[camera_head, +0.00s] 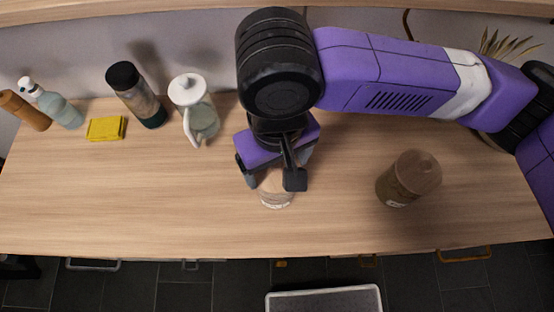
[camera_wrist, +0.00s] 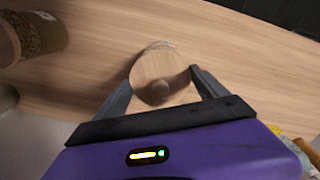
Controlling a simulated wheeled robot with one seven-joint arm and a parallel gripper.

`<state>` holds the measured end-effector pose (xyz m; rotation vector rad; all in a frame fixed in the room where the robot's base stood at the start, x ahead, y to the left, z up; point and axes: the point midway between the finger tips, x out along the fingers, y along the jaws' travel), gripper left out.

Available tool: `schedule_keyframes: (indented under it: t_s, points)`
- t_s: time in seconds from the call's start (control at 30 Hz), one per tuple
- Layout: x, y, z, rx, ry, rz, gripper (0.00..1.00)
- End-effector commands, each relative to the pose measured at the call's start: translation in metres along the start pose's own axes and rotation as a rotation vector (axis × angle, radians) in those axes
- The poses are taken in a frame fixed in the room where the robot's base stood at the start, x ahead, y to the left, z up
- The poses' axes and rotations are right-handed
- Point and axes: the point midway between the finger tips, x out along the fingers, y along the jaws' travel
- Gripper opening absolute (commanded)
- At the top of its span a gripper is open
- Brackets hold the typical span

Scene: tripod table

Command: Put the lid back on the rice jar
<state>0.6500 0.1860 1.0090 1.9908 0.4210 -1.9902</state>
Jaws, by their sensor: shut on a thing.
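The front-left counter (camera_head: 120,205) is clear.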

Motion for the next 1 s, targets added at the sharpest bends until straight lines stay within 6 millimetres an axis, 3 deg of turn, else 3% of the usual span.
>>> schedule_keyframes:
  t_s: [0.47, 0.5, 0.57, 1.0]
  points:
    - [0.0002, 0.0001, 0.0000, 0.000, 0.000, 0.000, 0.43]
    - [0.0002, 0.0001, 0.0000, 0.000, 0.000, 0.000, 0.90]
    - [0.0001, 0.0001, 0.0000, 0.000, 0.000, 0.000, 1.00]
    - [-0.0019, 0.0001, 0.0000, 0.000, 0.000, 0.000, 1.00]
